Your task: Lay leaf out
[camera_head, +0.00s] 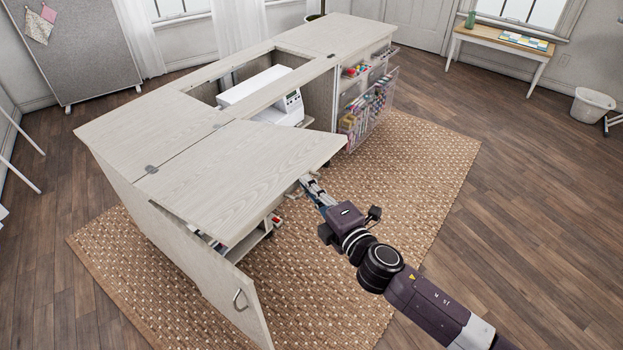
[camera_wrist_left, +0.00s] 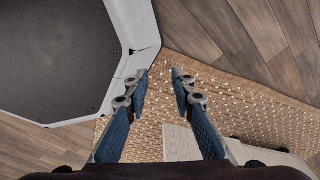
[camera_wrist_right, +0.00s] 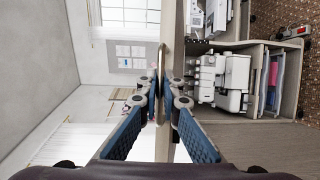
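The leaf (camera_head: 245,165) is a pale wood panel hinged to the cabinet top (camera_head: 140,120). It sits tilted, not flush with the top, its free edge out over the cabinet's open front. My right gripper (camera_head: 306,182) is at that edge. In the right wrist view, a slim metal handle (camera_wrist_right: 162,58) runs between the fingertips of my right gripper (camera_wrist_right: 161,88), which look closed on it. The leaf shows edge-on behind them. My left gripper (camera_wrist_left: 160,72) is open and empty above the floor and rug; it is outside the head view.
A cabinet door (camera_head: 205,275) with a handle stands open at the front. A white sewing machine (camera_head: 265,90) sits in the top's opening. A rack of threads (camera_head: 368,105) hangs at the right end. A woven rug (camera_head: 415,160) lies beneath.

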